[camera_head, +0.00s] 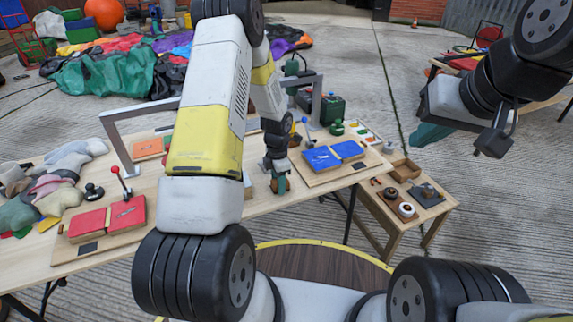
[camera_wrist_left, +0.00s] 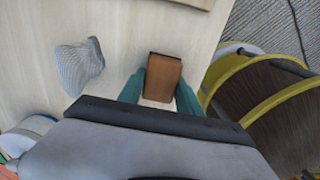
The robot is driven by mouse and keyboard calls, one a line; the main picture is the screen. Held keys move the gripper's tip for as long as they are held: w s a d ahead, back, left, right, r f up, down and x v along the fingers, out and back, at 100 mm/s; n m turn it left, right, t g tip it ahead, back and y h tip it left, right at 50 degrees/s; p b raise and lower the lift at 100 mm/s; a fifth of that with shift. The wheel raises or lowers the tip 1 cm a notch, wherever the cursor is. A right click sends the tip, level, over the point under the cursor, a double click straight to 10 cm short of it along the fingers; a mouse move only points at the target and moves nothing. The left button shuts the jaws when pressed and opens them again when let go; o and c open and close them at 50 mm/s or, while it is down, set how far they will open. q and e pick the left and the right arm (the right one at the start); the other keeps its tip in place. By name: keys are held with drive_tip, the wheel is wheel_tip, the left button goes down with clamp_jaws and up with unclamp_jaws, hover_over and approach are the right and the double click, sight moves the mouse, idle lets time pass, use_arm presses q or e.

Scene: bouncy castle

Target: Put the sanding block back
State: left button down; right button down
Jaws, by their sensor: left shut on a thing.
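The sanding block, seen as a brown block (camera_wrist_left: 165,78), is between the teal fingers of my left gripper (camera_wrist_left: 160,96) in the left wrist view. The gripper is shut on it over the pale wooden table (camera_wrist_left: 115,30). I cannot tell whether the block touches the table top. In the head view my left gripper (camera_head: 280,184) is at the near edge of the table (camera_head: 235,205), and the block is mostly hidden there. My right gripper (camera_head: 430,135) is raised at the upper right, away from the tables. Its finger opening is not clear.
A low side table (camera_head: 400,222) at the right holds a brown box (camera_head: 404,170), rolls of tape (camera_head: 406,209) and a dark tray. Red panels (camera_head: 106,217) and blue panels (camera_head: 333,155) lie on the main table. A grey patterned piece (camera_wrist_left: 80,66) lies left of the block.

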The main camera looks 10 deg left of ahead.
use_arm(q)
drive_tip(key=shift+f, duration=0.2)
drive_tip(key=c, duration=0.8)
unclamp_jaws()
drive_tip(key=s+r+m+t, duration=0.1)
drive_tip(key=s+r+m, duration=0.25)
drive_tip(key=r, duration=0.95)
drive_tip(key=s+r+m+t, duration=0.15)
drive_tip(key=r+m, duration=0.35)
drive_tip(key=r, duration=0.8)
drive_tip(key=s+r+m+t, duration=0.1)
drive_tip(key=s+r+m, duration=0.3)
drive_tip(key=s+m, duration=0.1)
drive_tip(key=s+d+r+m+t+h, duration=0.1)
drive_tip(key=s+r+m, duration=0.4)
drive_tip(key=s, duration=0.3)
drive_tip(key=s+d+r+m+t+h, duration=0.1)
drive_tip(key=s+r+m, duration=0.4)
drive_tip(key=s+m, duration=0.1)
drive_tip(key=shift+s+r+m+t, duration=0.1)
drive_tip(key=shift+s+m+t, duration=0.1)
drive_tip(key=shift+m+t, duration=0.2)
